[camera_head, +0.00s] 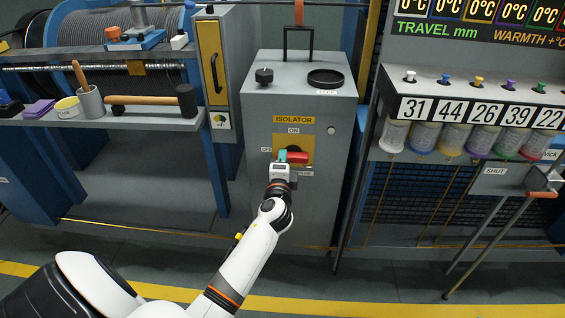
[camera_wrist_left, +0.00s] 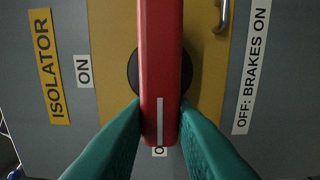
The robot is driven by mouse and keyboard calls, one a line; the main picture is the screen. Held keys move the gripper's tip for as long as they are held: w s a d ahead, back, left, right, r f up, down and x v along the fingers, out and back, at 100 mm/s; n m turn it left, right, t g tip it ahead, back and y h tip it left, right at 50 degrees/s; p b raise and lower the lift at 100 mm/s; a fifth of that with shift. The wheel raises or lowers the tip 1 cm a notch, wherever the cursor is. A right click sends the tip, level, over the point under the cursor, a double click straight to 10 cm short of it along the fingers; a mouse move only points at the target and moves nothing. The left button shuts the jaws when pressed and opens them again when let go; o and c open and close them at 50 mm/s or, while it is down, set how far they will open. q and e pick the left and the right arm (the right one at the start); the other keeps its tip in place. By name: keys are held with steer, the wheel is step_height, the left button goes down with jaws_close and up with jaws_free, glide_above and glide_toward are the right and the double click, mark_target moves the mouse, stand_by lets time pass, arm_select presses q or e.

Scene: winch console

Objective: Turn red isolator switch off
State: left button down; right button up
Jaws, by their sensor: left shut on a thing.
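The red isolator switch handle (camera_head: 299,157) lies roughly crosswise on a yellow plate (camera_head: 304,144) on the front of the grey isolator cabinet. In the left wrist view the handle (camera_wrist_left: 161,60) runs lengthwise, over a dark round hub. Its white-striped end lies over a partly covered label at the OFF side, away from the ON label (camera_wrist_left: 84,71). My left gripper (camera_head: 283,157) is at the handle's left end. Its teal fingers (camera_wrist_left: 161,125) are shut on the striped end, one on each side. My right gripper is not in view.
A dark knob (camera_head: 264,76) and a round black tray (camera_head: 326,78) are on the cabinet top (camera_head: 296,88). A shelf (camera_head: 150,122) with a mallet and cup is at left. A console with numbered jars (camera_head: 437,137) is at right. The floor before the cabinet is clear apart from my arm.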

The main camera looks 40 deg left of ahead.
arm_select(q)
steer(key=shift+f, duration=0.15)
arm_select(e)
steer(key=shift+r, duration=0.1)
arm_select(q)
steer(key=c, duration=1.2)
jaws_free()
steer(key=shift+c, duration=0.2)
steer(key=p+v, duration=0.1)
steer(key=v, duration=1.1)
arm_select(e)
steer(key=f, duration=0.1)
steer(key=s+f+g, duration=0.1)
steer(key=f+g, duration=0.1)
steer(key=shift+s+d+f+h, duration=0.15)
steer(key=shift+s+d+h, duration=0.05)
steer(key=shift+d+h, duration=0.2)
arm_select(q)
steer(key=shift+s, duration=0.15)
